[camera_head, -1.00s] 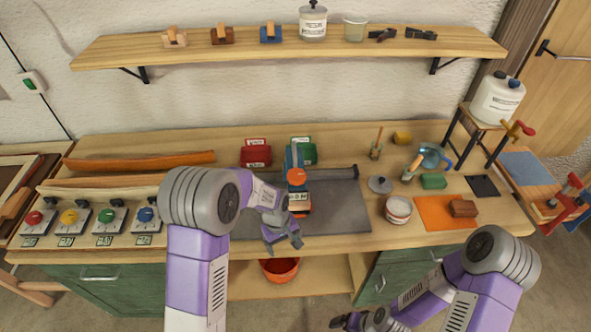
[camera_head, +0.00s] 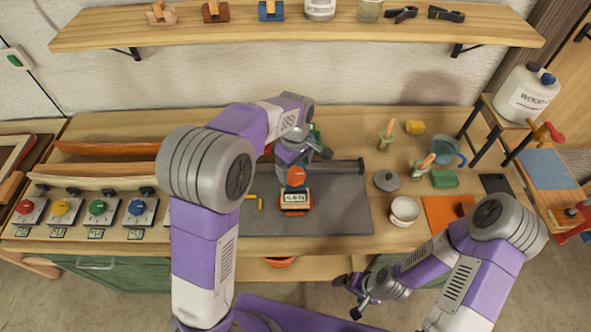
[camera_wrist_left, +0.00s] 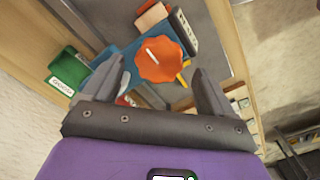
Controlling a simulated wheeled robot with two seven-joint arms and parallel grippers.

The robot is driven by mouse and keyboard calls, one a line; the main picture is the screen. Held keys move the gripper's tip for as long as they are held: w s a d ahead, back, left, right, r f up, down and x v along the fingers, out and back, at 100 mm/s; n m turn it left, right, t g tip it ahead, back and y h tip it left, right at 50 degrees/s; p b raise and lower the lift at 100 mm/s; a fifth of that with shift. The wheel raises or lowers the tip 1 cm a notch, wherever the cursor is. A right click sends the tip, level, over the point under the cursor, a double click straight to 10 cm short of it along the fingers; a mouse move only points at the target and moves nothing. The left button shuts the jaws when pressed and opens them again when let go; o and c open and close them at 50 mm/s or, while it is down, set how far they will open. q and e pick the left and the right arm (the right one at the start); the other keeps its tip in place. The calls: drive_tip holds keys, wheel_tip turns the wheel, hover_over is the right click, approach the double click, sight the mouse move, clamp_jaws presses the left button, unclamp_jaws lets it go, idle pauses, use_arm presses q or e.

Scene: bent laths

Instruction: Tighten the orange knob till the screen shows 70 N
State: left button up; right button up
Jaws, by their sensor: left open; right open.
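The orange knob (camera_head: 296,178) sits on the blue clamp device above the grey mat, with a small lit screen (camera_head: 296,196) just in front of it. The screen's digits are too small to read surely. My left gripper (camera_head: 306,150) is just behind and above the knob in the head view, hiding part of the blue device. In the left wrist view its open fingers point toward the orange knob (camera_wrist_left: 160,60), which shows between and beyond the fingertips. No contact with the knob is visible. My right gripper (camera_head: 353,294) is open and empty, low in front of the bench.
The grey mat (camera_head: 340,215) is mostly bare. Dials on boxes, including a blue one (camera_head: 137,208), line the bench at left beside curved laths (camera_head: 105,168). A white tub (camera_head: 404,210) and orange sheet (camera_head: 443,210) lie at right. A shelf (camera_head: 300,32) hangs above.

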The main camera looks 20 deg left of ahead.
sight(295, 177)
use_arm(q)
drive_tip(key=shift+w+f, duration=0.1)
drive_tip(key=shift+f, duration=1.25)
drive_tip(key=c, duration=1.1)
drive_tip(key=shift+o, duration=0.2)
